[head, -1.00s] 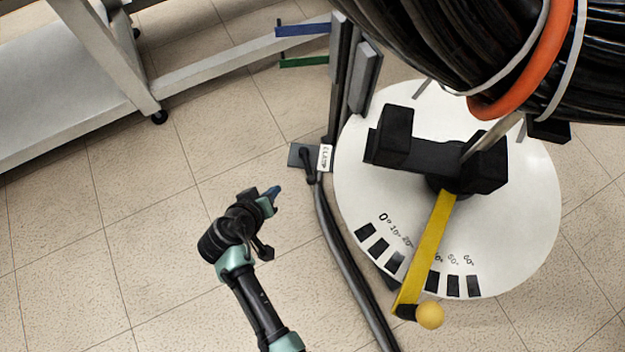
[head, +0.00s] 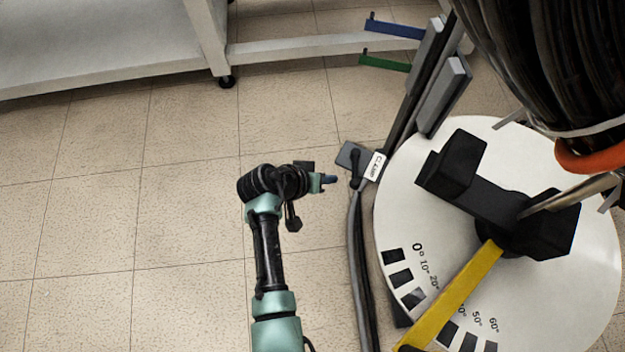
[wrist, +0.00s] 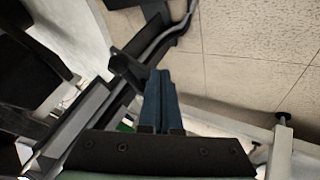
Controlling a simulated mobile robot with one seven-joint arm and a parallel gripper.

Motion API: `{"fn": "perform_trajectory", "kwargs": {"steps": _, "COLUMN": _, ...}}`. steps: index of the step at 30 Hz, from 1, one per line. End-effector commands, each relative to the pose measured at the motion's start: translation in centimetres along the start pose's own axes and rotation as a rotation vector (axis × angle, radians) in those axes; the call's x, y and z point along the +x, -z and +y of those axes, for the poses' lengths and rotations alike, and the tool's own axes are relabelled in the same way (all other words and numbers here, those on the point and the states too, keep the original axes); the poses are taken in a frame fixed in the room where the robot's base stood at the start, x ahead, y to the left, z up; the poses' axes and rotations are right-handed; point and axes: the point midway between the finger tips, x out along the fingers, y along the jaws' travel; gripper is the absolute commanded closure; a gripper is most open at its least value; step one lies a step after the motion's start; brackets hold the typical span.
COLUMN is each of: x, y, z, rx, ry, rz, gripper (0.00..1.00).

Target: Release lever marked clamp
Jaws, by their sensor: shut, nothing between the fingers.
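The clamp lever (head: 355,167) is a small black handle on a grey plate beside a white label marked CLAMP (head: 374,166), left of the round white dial. In the wrist view a black lever-like part (wrist: 126,70) shows just beyond and left of the fingertips; I take it for the same lever. My gripper (head: 331,179) has blue fingers, shut and empty. In the head view it is just left of the lever, pointing right at it. The blue fingers (wrist: 160,88) stand together in the wrist view. Whether they touch the lever I cannot tell.
The white dial (head: 395,215) has angle marks and a yellow arm (head: 457,296). A large black coil (head: 530,60) with an orange band hangs above it. A dark tube (head: 357,260) runs along the dial's left side. Tiled floor at left is free; a grey bench (head: 100,45) stands behind.

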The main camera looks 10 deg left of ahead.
Motion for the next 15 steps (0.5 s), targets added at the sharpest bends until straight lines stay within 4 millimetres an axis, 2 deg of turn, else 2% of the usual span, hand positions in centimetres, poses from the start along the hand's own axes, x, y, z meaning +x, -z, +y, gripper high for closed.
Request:
{"fn": "perform_trajectory", "kwargs": {"steps": 1, "x": 0.2, "y": 0.1, "z": 0.9, "rx": 0.006, "ry": -0.001, "rz": 0.001, "gripper": 1.0}}
{"fn": "perform_trajectory", "kwargs": {"steps": 6, "x": 0.7, "y": 0.3, "z": 2.5, "rx": 0.003, "ry": -0.001, "rz": 0.001, "gripper": 1.0}}
{"fn": "perform_trajectory", "kwargs": {"steps": 15, "x": 0.8, "y": 0.3, "z": 2.9, "rx": 0.0, "ry": 0.0, "rz": 0.001, "gripper": 1.0}}
